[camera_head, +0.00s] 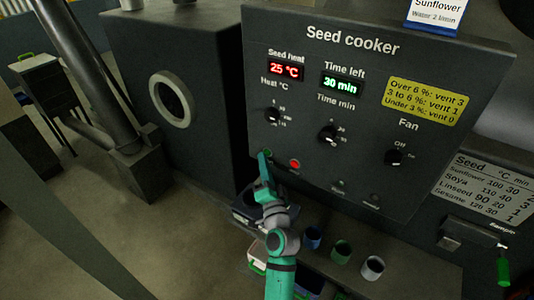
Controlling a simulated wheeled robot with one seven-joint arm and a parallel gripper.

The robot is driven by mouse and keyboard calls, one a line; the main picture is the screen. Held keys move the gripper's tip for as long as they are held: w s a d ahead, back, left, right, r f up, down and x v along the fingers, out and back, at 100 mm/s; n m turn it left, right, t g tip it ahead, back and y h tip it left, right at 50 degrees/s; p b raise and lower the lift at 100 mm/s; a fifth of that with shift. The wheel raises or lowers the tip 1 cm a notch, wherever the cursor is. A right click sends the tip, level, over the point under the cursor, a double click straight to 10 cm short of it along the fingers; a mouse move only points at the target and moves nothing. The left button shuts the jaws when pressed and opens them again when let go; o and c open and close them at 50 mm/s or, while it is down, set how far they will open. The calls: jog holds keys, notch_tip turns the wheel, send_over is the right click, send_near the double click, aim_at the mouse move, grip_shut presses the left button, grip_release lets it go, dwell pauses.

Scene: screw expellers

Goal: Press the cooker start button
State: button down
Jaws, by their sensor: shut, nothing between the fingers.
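The seed cooker panel (340,120) is a dark upright face with displays, knobs and buttons. Its seed heat display (285,70) reads 25 °C in red and its time left display (342,84) reads 30 min in green. A small green button (268,152) sits at the lower left, left of a red button (295,163). My gripper (262,158) is shut and empty, with its tips at the green button and partly covering it. I cannot tell whether the tips touch it. Any label by the button is not readable.
The heat knob (272,115), time knob (328,135) and fan knob (394,157) sit above and right of my gripper. Several small cups (341,250) stand on a ledge below the panel. A seed table sign (485,190) and a green-handled sampler (503,268) are at the right.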

jog(key=shift+w+d, duration=0.3)
jog(key=shift+w, duration=0.05)
dwell(0.6)
jog(key=shift+s+a, duration=0.1)
jog(key=shift+s, duration=0.05)
jog(key=shift+s+a, duration=0.4)
jog(key=shift+s, duration=0.15)
dwell(0.4)
jog(key=shift+s+a, duration=0.75)
jog(key=shift+s, duration=0.3)
jog(key=shift+s+a, duration=0.75)
jog(key=shift+s, duration=0.3)
